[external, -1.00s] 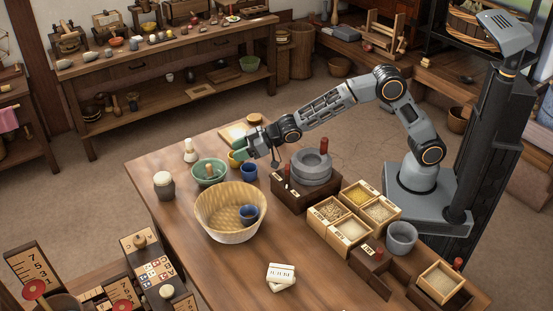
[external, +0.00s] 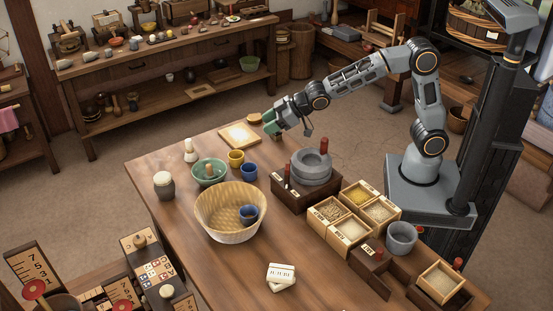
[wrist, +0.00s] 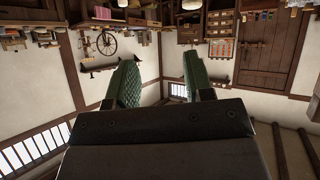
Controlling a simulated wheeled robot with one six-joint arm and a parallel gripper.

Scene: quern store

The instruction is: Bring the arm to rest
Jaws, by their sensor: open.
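My gripper (external: 271,123) has green pads and hangs in the air above the far end of the wooden table (external: 190,258), beyond the quern. In the wrist view its two green fingers (wrist: 152,88) stand apart with nothing between them. Behind them that view shows walls, shelves and a door, upside down. My arm reaches left from its base, with the elbow raised. A yellow cup (external: 236,158) and a blue cup (external: 249,172) stand on the table to the lower left of the gripper, clear of it.
A stone quern (external: 311,168) sits on a dark box below my forearm. Grain boxes (external: 349,232) and a grey pot (external: 401,238) stand near my base. A wicker basket (external: 222,226) holds a blue cup. A green bowl (external: 208,179) and a pale board (external: 239,136) lie farther back.

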